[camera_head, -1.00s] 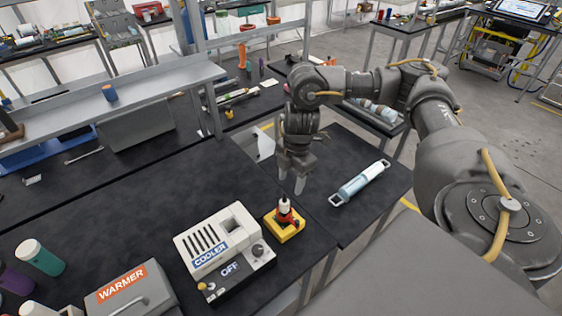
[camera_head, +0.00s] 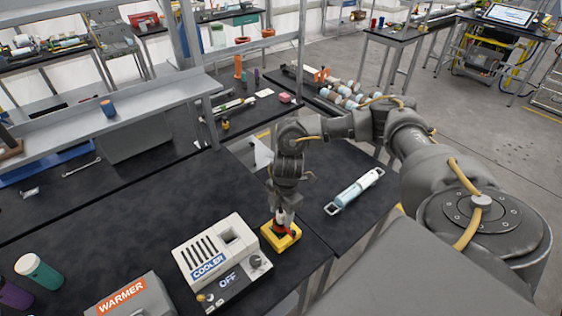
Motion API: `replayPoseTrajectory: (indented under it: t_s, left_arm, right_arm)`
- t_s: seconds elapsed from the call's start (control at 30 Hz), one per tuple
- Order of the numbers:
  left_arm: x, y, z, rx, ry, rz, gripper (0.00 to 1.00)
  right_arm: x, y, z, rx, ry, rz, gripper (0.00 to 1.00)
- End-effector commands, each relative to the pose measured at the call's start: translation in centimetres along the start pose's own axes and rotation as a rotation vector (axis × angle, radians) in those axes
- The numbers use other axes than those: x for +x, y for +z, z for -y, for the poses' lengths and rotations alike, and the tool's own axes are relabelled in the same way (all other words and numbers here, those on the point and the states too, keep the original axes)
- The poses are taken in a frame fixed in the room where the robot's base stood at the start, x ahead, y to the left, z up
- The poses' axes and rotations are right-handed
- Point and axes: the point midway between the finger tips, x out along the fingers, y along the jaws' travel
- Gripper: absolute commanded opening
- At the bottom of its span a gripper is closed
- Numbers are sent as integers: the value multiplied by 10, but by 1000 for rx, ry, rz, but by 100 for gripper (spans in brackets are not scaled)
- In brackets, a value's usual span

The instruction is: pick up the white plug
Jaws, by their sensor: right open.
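The white plug (camera_head: 283,217) stands upright in a red holder on a yellow base (camera_head: 281,240), on the black table. My right gripper (camera_head: 284,211) points down from above, right at the plug, and its fingers hide most of it. The jaws are open; I cannot tell whether the fingers touch the plug. My left gripper is not in view.
A white box marked COOLER (camera_head: 218,248) stands just left of the yellow base. A grey box marked WARMER (camera_head: 132,297) and a teal-and-white cup (camera_head: 38,271) are farther left. A light blue cylinder with end handles (camera_head: 355,191) lies to the right.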

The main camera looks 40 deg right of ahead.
Motion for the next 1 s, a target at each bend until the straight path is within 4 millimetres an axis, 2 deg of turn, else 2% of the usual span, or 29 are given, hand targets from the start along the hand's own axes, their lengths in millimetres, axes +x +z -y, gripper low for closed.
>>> replayPoseTrajectory:
  t_s: [0.13, 0.37, 0.47, 0.73, 1.0]
  left_arm:
    - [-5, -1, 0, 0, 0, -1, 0]
    - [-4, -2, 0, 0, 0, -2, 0]
    - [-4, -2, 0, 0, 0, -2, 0]
    - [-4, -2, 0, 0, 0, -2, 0]
    - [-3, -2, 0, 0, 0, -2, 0]
  right_arm:
    - [13, 0, 0, 0, -1, 1, 52]
    - [16, 0, 0, 0, 1, 0, 52]
    - [16, 0, 0, 0, 1, 0, 42]
    - [16, 1, 0, 0, 1, 0, 7]
    - [15, 1, 0, 0, 2, 0, 5]
